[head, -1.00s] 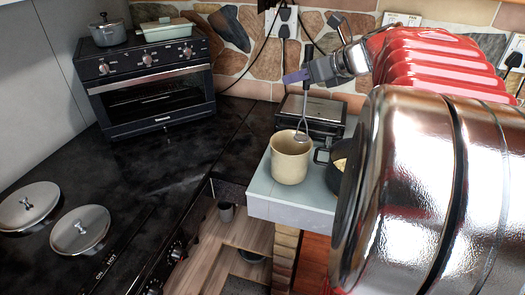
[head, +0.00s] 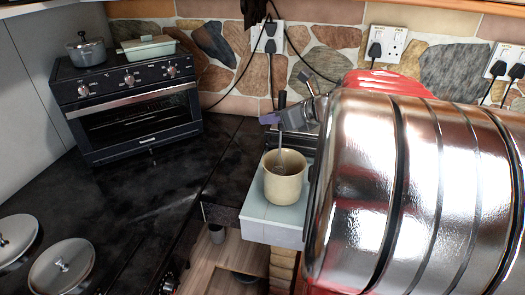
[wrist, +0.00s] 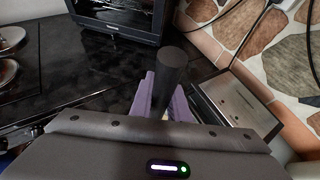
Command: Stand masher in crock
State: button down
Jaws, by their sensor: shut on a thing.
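The masher (head: 279,157) is upright, with a dark handle and a thin metal shaft. Its lower end is inside the cream crock (head: 285,186), hidden by the near wall; I cannot tell whether it touches the bottom. The crock stands on the pale plinth top (head: 266,231). My gripper (head: 280,117) is above the crock, its purple fingers shut on the masher's handle. In the wrist view the dark handle end (wrist: 172,68) rises between the purple fingers (wrist: 165,100).
A toaster oven (head: 135,110) with a pot (head: 86,50) and a green dish (head: 149,46) on top stands at the back left. Metal lids (head: 62,266) lie at the lower left. A dark grill appliance (wrist: 240,105) is beside my gripper. The black counter's middle (head: 130,190) is clear.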

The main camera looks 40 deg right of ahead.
aim_at(280, 139)
jog(key=shift+f, duration=1.95)
jog(key=shift+f, duration=1.95)
jog(key=c, duration=1.7)
grip_release()
jog(key=shift+s+d+r, duration=0.1)
jog(key=shift+s+r, duration=0.25)
jog(key=shift+s, duration=0.05)
jog(key=v, duration=1.1)
